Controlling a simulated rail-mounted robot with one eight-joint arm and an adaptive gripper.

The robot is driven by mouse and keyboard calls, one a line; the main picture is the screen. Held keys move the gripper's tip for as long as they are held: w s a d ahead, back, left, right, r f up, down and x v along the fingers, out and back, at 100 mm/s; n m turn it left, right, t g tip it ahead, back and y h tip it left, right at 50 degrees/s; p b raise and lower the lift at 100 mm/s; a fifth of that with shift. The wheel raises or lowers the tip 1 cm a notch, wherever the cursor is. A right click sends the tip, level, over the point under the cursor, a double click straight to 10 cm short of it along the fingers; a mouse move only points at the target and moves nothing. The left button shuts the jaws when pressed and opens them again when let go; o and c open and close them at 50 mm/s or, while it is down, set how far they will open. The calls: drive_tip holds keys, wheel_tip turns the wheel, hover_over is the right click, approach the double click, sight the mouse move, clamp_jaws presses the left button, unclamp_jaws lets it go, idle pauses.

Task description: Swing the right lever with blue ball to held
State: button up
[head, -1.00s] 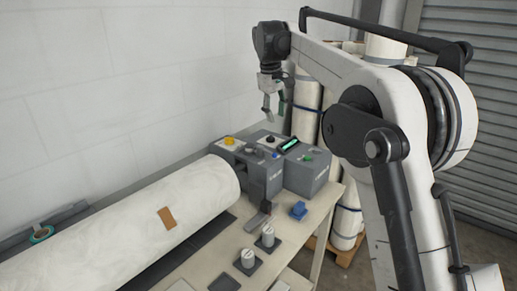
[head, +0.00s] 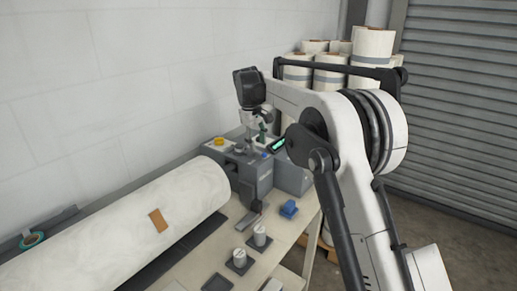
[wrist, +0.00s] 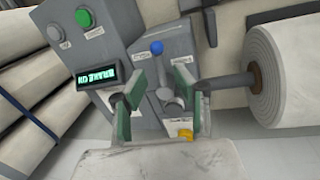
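The blue ball (wrist: 156,47) shows on the grey press housing in the wrist view, just beyond my fingertips. It is a tiny blue spot (head: 264,155) in the head view. My gripper (wrist: 162,80) is open, its two green-padded fingers apart. A grey lever-like part (wrist: 168,97) shows between the fingers; I cannot tell whether it belongs to the blue ball. The ball itself is not between the pads. In the head view my gripper (head: 257,136) hangs low over the housing, and its fingers partly hide the controls.
A yellow knob (wrist: 185,134) is close to the right finger. The large white roll (head: 130,225) lies left of the housing.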

sight(259, 152)
drive_tip(key=shift+w+d+f, duration=0.1)
drive_tip(key=shift+f, duration=0.7)
drive_tip(key=shift+w+d+f, duration=0.1)
drive_tip(key=shift+f, duration=0.65)
clamp_jaws()
